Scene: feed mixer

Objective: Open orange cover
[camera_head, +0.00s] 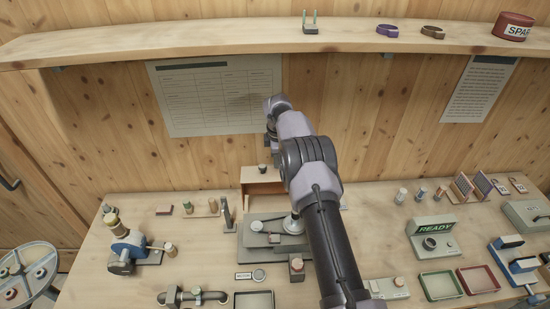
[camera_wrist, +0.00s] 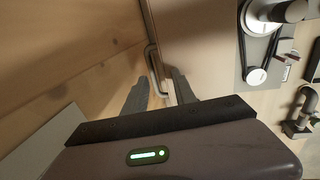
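The orange-brown cover (camera_head: 262,189) stands behind the grey belt unit (camera_head: 262,238) at mid-bench in the head view, partly hidden by my arm. In the wrist view, a tan panel (camera_wrist: 195,50), which looks like this cover, lies beside the belt and pulleys (camera_wrist: 257,50). A grey bar handle (camera_wrist: 152,68) runs along its left edge. My gripper (camera_wrist: 160,90) is open, its two fingers apart with the handle's lower end between or just beyond the tips. I cannot tell whether they touch. In the head view the fingers are hidden by my arm.
A wooden shelf (camera_head: 180,42) runs above the bench, close over my wrist. A blue-grey machine (camera_head: 128,250) stands left. A READY box (camera_head: 432,238), a green tray (camera_head: 440,286) and a red tray (camera_head: 478,280) stand right. The wooden wall is close behind.

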